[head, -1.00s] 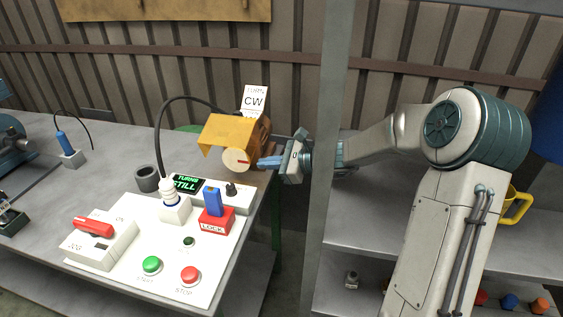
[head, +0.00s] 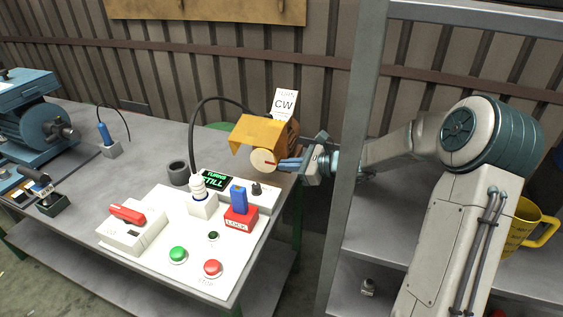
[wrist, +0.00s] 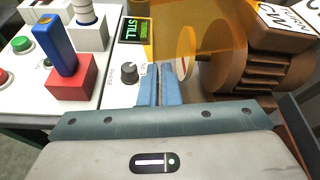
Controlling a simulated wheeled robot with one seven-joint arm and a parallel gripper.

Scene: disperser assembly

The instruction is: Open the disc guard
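The disc guard (head: 263,133) is a translucent orange cover over the top of the pale round disc (head: 262,161), at the table's far right end. In the wrist view the guard (wrist: 213,22) spans the top, above the disc (wrist: 187,53) with its red mark. My gripper (head: 281,163) is just right of the disc, below the guard's right side. In the wrist view my blue fingers (wrist: 158,72) are close together with only a thin dark line between them, and nothing shows held. Whether the fingertips touch the disc or guard cannot be told.
A brown ribbed motor (wrist: 262,72) stands right of the disc, with a CW sign (head: 284,104) above. A black knob (wrist: 129,72) and the red lock block (head: 241,218) with its blue key are on the white panel. A grey shelf post (head: 355,150) stands beside my arm.

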